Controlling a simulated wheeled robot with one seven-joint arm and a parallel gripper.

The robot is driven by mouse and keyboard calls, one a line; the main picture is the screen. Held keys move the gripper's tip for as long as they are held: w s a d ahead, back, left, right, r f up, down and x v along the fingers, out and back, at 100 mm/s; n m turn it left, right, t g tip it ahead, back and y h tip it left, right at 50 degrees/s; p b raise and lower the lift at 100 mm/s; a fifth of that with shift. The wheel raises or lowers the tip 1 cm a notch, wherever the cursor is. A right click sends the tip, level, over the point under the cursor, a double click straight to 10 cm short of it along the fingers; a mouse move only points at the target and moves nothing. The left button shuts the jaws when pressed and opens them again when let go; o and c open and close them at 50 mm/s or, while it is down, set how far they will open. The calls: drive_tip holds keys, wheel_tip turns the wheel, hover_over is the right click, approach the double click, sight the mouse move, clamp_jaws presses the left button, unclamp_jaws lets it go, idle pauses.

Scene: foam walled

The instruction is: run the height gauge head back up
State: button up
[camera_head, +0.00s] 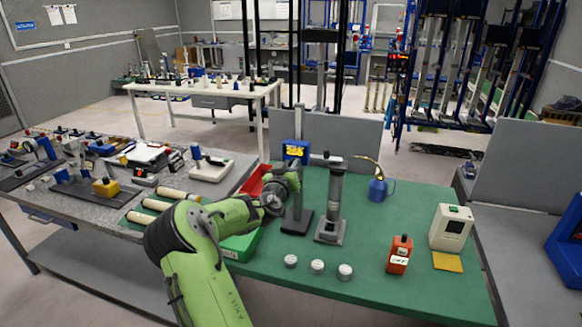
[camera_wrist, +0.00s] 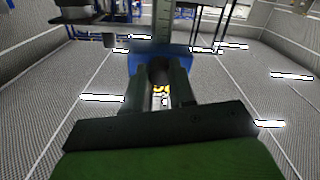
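The height gauge has an upright grey column (camera_head: 298,122) on a dark base (camera_head: 296,222) on the green bench mat. Its blue head (camera_head: 289,150) with yellow digits is partway up the column. The blue head (camera_wrist: 136,60) and the column (camera_wrist: 162,22) also show in the wrist view. My gripper (camera_head: 291,168) is at the head, just below its display. In the wrist view, the fingers of my gripper (camera_wrist: 160,76) flank a dark round knob (camera_wrist: 159,68) on the head and appear shut on it. The actual contact is hard to see.
A grey stand (camera_head: 331,205) with a dark column is close on the right. Several small white-topped pieces (camera_head: 317,266) are in front. A grey panel (camera_head: 350,145) stands behind.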

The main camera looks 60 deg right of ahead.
clamp_jaws()
wheel_tip(320, 180, up, 8)
drive_tip(key=p, duration=0.2)
drive_tip(key=shift+r+p, duration=0.15)
drive_tip(key=shift+p, duration=0.25)
drive_tip(key=o, duration=0.6)
unclamp_jaws()
drive_tip(key=shift+f, duration=0.2)
drive_tip(key=shift+s+a+b, duration=0.4)
drive_tip(key=shift+a+b, duration=0.15)
drive_tip(key=shift+a, duration=2.05)
drive_tip(key=shift+s+a+b, duration=0.4)
drive_tip(key=shift+a+b, duration=0.2)
drive_tip(key=shift+a, duration=2)
drive_tip(key=shift+s+a+b, duration=0.4)
drive_tip(key=shift+a+b, duration=0.15)
drive_tip(key=shift+a, duration=2.05)
